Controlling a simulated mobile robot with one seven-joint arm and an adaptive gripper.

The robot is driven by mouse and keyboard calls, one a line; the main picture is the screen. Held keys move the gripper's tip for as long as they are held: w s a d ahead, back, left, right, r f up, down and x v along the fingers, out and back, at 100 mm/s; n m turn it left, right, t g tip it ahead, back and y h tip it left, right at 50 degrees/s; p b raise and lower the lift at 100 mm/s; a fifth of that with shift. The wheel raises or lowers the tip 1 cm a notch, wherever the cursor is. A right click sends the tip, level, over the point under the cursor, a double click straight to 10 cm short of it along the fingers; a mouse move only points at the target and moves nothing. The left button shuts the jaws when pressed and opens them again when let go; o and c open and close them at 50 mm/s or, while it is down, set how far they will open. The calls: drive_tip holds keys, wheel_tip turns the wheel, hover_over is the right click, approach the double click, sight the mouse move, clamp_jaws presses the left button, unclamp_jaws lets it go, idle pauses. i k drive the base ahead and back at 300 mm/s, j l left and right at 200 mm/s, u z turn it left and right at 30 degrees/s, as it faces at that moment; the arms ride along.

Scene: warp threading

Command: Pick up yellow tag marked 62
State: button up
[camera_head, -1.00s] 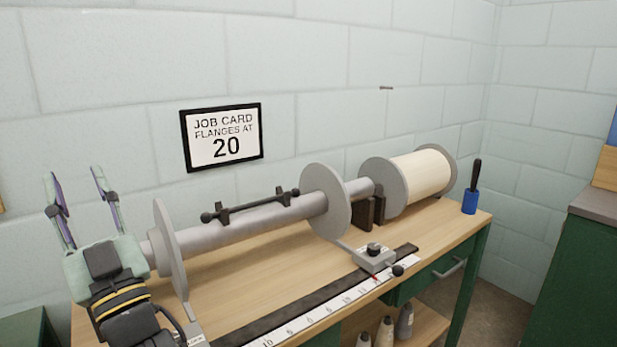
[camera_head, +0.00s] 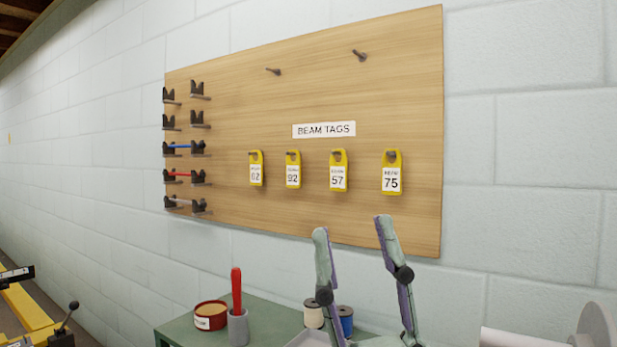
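The yellow tag marked 62 (camera_head: 256,169) hangs on a peg of the wooden board (camera_head: 240,95), leftmost in a row of yellow tags under a "BEAM TAGS" label. To its right hang the tags marked 92 (camera_head: 293,169), 57 (camera_head: 338,171) and 75 (camera_head: 391,172). My gripper (camera_head: 352,223) points up at the lower right, below the tags marked 57 and 75. Its two fingers are spread wide with nothing between them. It is apart from the tags.
Two bare pegs (camera_head: 359,55) stick out above the label. Dark brackets (camera_head: 197,148) with coloured rods line the board's left side. Below, a green table (camera_head: 180,327) holds a red tin (camera_head: 210,315), a grey cup (camera_head: 238,327) with a red-handled tool, and spools (camera_head: 313,314). The space before the board is open.

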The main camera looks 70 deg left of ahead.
sight(256, 167)
drive_tip(key=u, duration=2.3)
